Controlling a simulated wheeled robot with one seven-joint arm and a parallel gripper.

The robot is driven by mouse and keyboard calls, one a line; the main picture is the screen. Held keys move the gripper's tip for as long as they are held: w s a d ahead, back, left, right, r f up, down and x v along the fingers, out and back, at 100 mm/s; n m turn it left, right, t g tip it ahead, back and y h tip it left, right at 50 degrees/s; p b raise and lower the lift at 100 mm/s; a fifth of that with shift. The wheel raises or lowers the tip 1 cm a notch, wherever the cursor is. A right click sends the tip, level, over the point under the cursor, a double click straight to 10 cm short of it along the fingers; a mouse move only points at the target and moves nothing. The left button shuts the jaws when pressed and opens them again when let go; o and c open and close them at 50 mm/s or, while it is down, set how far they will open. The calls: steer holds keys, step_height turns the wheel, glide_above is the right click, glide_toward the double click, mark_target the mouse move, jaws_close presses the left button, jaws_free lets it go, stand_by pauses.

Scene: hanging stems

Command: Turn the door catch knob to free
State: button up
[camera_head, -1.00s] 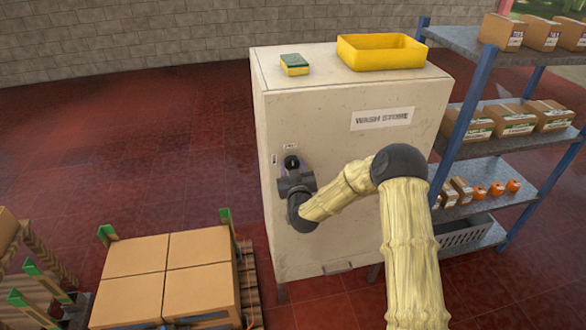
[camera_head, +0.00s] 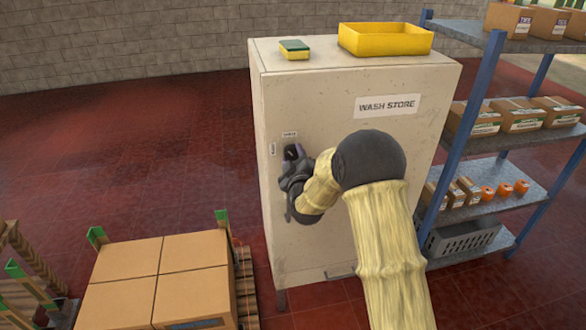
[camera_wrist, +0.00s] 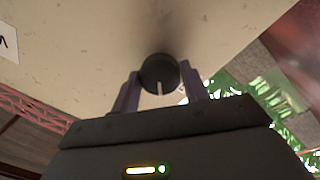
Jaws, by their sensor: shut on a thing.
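The door catch knob (camera_wrist: 159,72) is a round dark knob with a white pointer line, on the front of the pale cabinet (camera_head: 350,200). My gripper (camera_wrist: 163,88) is shut on it, with one finger on each side. In the wrist view the pointer line runs down toward the gripper's palm. In the head view the knob (camera_head: 291,152) shows as a dark shape just above my tilted gripper, which hides part of it. Two small labels sit by it, one above (camera_head: 289,134) and one to the left (camera_head: 273,149); their words are too small to read surely.
A "WASH STORE" sign (camera_head: 387,106) is on the cabinet. A sponge (camera_head: 294,50) and a yellow tray (camera_head: 385,40) stand on top. A shelf rack (camera_head: 465,140) with boxes is close on the right. Boxes on a pallet (camera_head: 165,275) stand at the lower left.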

steer(key=n+b, duration=0.6)
steer(key=shift+f+n+y, duration=0.1)
steer(key=shift+n+y, duration=0.2)
steer(key=shift+n, duration=0.1)
steer(key=shift+r+n+b, duration=0.2)
steer(key=shift+n+b, duration=1.4)
steer(key=shift+n, duration=0.3)
steer(key=o, duration=1)
steer(key=shift+f, duration=0.1)
steer(key=b+v, duration=0.2)
steer(key=v, duration=1.5)
steer(key=shift+s+d+b, duration=0.15)
steer(key=shift+d+b, duration=0.1)
steer(key=shift+b, duration=0.1)
